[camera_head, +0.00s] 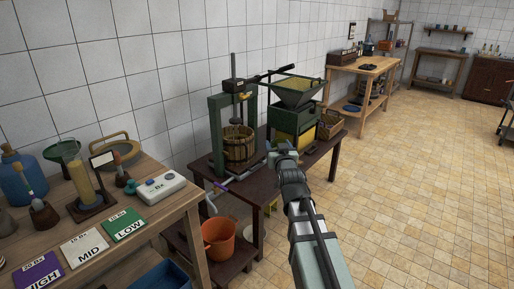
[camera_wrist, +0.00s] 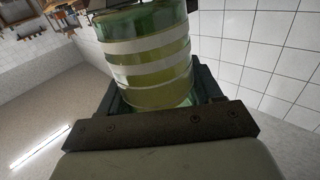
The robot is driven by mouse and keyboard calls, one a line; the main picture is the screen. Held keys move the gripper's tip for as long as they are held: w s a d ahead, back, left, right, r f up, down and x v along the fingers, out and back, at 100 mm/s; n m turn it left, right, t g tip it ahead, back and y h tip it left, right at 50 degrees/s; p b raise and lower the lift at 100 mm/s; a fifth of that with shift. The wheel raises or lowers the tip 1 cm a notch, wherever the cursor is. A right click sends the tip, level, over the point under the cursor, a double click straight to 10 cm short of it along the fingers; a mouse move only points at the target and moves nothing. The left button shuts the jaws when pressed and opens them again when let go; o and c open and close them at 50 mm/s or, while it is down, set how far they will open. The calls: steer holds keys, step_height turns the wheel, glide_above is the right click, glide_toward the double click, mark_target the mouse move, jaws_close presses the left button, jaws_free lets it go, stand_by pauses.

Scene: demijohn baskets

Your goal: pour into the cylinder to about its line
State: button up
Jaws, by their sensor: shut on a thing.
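My gripper (camera_head: 283,154) is in front of the dark press table in the head view, well to the right of the workbench. In the wrist view my gripper (camera_wrist: 158,92) is shut on a green, see-through vessel (camera_wrist: 150,50) with pale bands and yellowish content. The vessel's top and mouth are out of that view, and I cannot make it out in the head view. A tall yellowish cylinder (camera_head: 81,181) stands on a dark base on the workbench at the left. Its line and level are too small to tell.
The workbench (camera_head: 178,215) also holds a blue jug (camera_head: 25,177), a green funnel (camera_head: 64,150), a white meter (camera_head: 158,188) and HIGH, MID and LOW cards. A basket press (camera_head: 238,146) and a green hopper mill (camera_head: 295,110) stand behind my gripper. An orange bucket (camera_head: 219,240) sits low.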

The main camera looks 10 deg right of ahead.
steer(key=s+a+r+n+g+y, duration=0.1)
steer(key=a+r+n+g+y, duration=0.35)
steer(key=a, duration=1.75)
steer(key=s+a+r+n+y, duration=0.15)
steer(key=a+r+y, duration=0.6)
steer(key=a, duration=1.45)
steer(key=s+a+r+n+g+y, duration=0.1)
steer(key=a+r+n+g+y, duration=0.2)
steer(key=a+r, duration=1.25)
steer(key=s+a+f+n+g, duration=0.1)
steer(key=a+f+n, duration=0.1)
steer(key=a+f, duration=0.6)
step_height(320, 180, down, 3)
steer(key=shift+s+a+f+n+g, duration=0.1)
steer(key=shift+s+a+n+g, duration=0.1)
steer(key=shift+s+n+g, duration=0.15)
steer(key=shift+d+h, duration=0.1)
steer(key=shift+h, duration=0.4)
steer(key=shift+d+g+h, duration=0.1)
steer(key=shift+g+h, duration=0.3)
steer(key=shift+h, duration=0.1)
